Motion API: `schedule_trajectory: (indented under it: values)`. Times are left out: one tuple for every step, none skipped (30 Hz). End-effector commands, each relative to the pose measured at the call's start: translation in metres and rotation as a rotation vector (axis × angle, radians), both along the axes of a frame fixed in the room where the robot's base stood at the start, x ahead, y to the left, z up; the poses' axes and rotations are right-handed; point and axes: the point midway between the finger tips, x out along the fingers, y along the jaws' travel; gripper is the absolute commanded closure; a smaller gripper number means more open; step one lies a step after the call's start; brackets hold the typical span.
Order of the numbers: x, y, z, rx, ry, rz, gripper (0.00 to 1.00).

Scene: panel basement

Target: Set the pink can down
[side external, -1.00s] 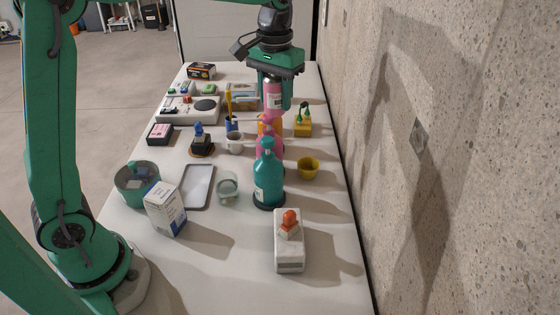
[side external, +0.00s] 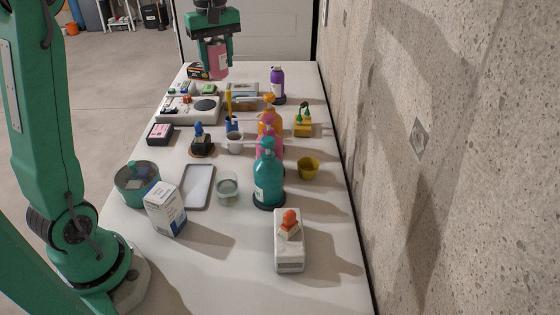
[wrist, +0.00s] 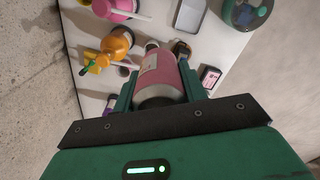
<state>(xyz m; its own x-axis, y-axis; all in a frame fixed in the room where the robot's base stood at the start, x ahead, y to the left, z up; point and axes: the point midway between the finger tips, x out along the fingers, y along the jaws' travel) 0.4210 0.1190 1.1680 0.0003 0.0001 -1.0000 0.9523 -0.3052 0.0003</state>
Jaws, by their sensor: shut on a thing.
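The pink can (side external: 217,61) is held in my gripper (side external: 215,66) above the far left end of the table. In the wrist view the pink can (wrist: 160,75) lies between the two green fingers of my gripper (wrist: 157,88), with its pale end toward the camera. My gripper is shut on it. In the side view the can hangs roughly upright, near the black and orange box (side external: 199,71); I cannot tell its exact height over the table.
A purple bottle (side external: 277,84) stands at the far right of the table. A white device with a dark disc (side external: 190,108) is at the left. Orange, pink and teal (side external: 268,182) pump bottles stand in a row along the middle. The table (side external: 240,285) is bare at the near end.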

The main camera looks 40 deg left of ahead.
Motion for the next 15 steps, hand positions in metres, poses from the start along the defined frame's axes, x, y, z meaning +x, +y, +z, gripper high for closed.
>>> schedule_trajectory:
  values:
    - [0.0,0.0,0.0,0.0,0.0,0.0,0.86]
    - [0.0,0.0,-0.001,0.0,0.0,0.0,0.86]
    - [0.0,0.0,-0.002,0.0,0.0,-0.001,0.86]
    - [0.0,0.0,-0.003,0.0,0.0,-0.001,0.86]
    - [0.0,0.0,-0.005,-0.001,0.001,-0.002,0.86]
    - [0.0,0.0,-0.009,-0.001,0.001,-0.002,0.86]
    - [0.0,0.0,-0.012,-0.001,0.001,-0.002,0.86]
    - [0.0,0.0,-0.015,0.0,0.002,-0.002,0.86]
    - [0.0,0.0,-0.02,-0.001,0.003,-0.003,0.86]
    - [0.0,0.0,-0.025,-0.001,0.003,-0.003,0.86]
    - [-0.001,-0.001,-0.03,-0.001,0.003,-0.003,0.86]
    - [0.0,0.0,-0.037,-0.001,0.003,-0.003,0.86]
    - [0.0,-0.001,-0.043,-0.002,0.005,-0.003,0.86]
    - [0.0,0.0,-0.048,-0.001,0.004,-0.003,0.86]
    - [-0.001,-0.001,-0.056,-0.002,0.005,-0.003,0.86]
